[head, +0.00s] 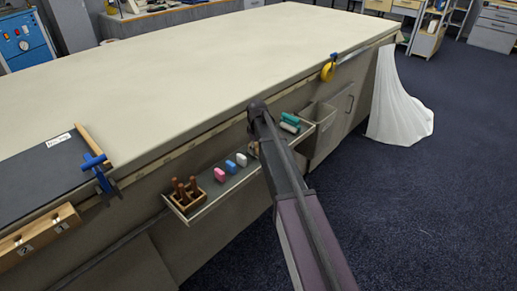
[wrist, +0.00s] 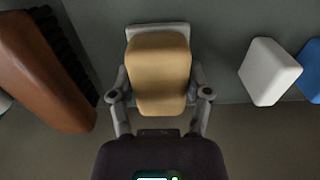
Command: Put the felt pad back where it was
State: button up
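A tan block with rounded edges, which I take to be the felt pad (wrist: 158,72), sits between the fingers of my gripper (wrist: 160,88) in the wrist view. A light grey piece shows at its far end. The fingers lie against its left and right sides, and the gripper looks shut on it. Whether the pad touches the surface below cannot be told. In the head view my arm reaches over the narrow shelf (head: 232,184) on the table's side. It hides most of the gripper's surroundings there.
White (head: 242,159), blue (head: 231,167) and pink (head: 220,175) blocks stand in a row on the shelf. A wooden box (head: 187,198) with brown handles is at its near end; teal rolls (head: 290,122) are beyond my arm. A brown brush (wrist: 42,72) is left in the wrist view.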

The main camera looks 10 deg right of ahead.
jog(key=o, duration=0.3)
jog(key=shift+o, duration=0.2)
jog(key=shift+r, duration=0.15)
notch_tip(320, 180, up, 12)
jog(key=p, duration=1.2)
dwell(0.8)
jog(key=s+m, duration=0.7)
jog(key=s, duration=2.2)
jog(key=shift+s+d, duration=0.15)
jog(key=shift+d, duration=0.1)
